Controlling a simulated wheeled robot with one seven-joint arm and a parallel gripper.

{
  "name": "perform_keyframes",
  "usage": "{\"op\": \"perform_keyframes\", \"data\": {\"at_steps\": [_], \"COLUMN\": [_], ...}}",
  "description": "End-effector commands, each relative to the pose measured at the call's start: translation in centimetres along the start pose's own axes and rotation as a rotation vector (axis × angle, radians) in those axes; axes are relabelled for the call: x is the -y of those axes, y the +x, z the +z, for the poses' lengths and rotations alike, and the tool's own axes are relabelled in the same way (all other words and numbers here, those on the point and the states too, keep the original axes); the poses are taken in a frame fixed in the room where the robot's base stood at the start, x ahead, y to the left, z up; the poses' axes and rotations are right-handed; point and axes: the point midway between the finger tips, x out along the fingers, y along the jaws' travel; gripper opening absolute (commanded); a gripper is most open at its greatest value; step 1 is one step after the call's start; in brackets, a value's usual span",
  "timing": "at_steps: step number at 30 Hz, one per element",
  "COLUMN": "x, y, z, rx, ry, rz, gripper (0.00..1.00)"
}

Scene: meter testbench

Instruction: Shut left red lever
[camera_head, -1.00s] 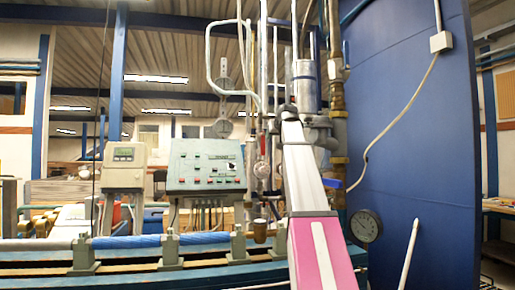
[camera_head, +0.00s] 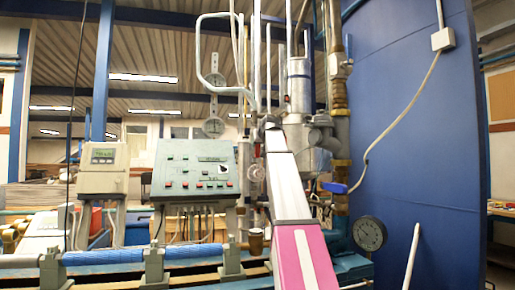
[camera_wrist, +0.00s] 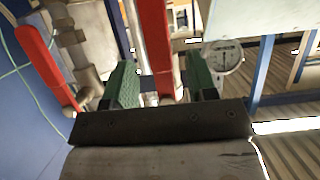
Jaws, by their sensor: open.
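Two red levers show in the wrist view. One red lever (camera_wrist: 155,35) stands in the middle, in the gap between the green fingers of my gripper (camera_wrist: 160,66). The other red lever (camera_wrist: 46,66) slants at the left, outside the fingers, beside a metal valve body. My gripper is open, with a finger on either side of the middle lever; I cannot tell whether either finger touches it. In the head view my arm covers the gripper and the levers.
A grey-green control panel (camera_head: 187,160) and a meter box (camera_head: 103,168) stand left of the pipes. A blue wall (camera_head: 420,140) is close on the right, with a dark gauge (camera_head: 370,233). A blue-handled valve (camera_head: 335,187) is beside my arm. A round gauge (camera_wrist: 222,57) shows near the right finger.

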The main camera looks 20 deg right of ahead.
Motion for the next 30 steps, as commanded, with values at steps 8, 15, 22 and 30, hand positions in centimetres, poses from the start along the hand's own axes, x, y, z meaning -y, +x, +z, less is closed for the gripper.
{"op": "perform_keyframes", "data": {"at_steps": [8,15,22,30], "x": [0.0,0.0,0.0,0.0], "y": [3.2,3.7,3.7,3.7], "z": [-0.1,0.0,0.0,0.0], "rx": [0.000,-0.001,-0.001,0.000], "ry": [0.000,0.000,0.000,-0.004], "rz": [0.000,0.000,0.000,0.001], "gripper": [0.52,0.52,0.23,0.00]}}
